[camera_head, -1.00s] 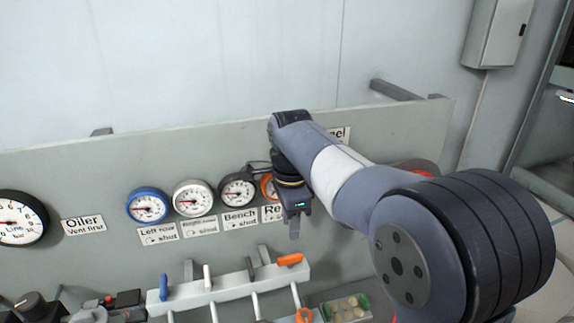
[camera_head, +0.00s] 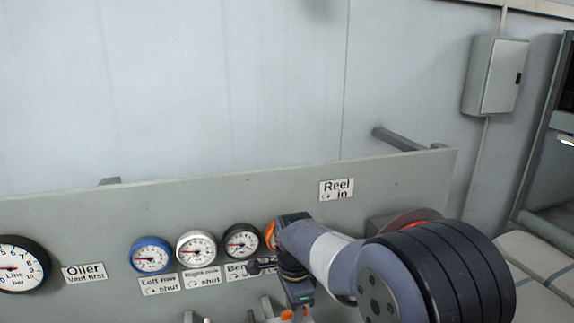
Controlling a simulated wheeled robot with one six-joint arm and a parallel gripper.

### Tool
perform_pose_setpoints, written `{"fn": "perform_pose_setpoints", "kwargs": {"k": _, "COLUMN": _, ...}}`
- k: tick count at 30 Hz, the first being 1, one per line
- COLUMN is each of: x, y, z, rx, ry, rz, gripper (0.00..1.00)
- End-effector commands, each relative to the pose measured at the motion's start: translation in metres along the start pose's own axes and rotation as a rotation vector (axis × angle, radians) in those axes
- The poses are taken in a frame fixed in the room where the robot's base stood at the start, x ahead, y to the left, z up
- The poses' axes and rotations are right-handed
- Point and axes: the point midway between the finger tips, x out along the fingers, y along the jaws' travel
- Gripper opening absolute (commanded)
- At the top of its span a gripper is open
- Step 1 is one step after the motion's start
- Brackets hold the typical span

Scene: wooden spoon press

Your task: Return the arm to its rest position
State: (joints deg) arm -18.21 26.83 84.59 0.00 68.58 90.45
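My arm reaches in from the lower right in the head view and bends down in front of the grey gauge panel (camera_head: 220,210). My gripper (camera_head: 298,312) is at the bottom edge of the picture, pointing down. Its fingertips are cut off or too small to read, so I cannot tell whether it is open or shut. It hangs in front of the panel, just right of the row of small gauges. The arm covers part of the orange-rimmed gauge (camera_head: 271,233) and the labels below it.
A blue gauge (camera_head: 151,255), a white gauge (camera_head: 196,248), a black gauge (camera_head: 241,241) and a large line gauge (camera_head: 15,265) are on the panel. A "Reel in" label (camera_head: 336,190) is above my arm. A grey bar (camera_head: 395,139) juts out behind. A wall box (camera_head: 496,76) hangs at right.

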Motion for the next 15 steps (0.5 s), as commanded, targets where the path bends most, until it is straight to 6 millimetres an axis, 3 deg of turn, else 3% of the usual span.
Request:
{"fn": "perform_pose_setpoints", "kwargs": {"k": 9, "x": -0.004, "y": 0.000, "z": 0.000, "rx": 0.048, "ry": 0.000, "rz": -0.001, "gripper": 0.34}}
{"fn": "perform_pose_setpoints", "kwargs": {"k": 15, "x": -0.040, "y": -0.001, "z": 0.000, "rx": 0.045, "ry": 0.000, "rz": -0.007, "gripper": 0.34}}
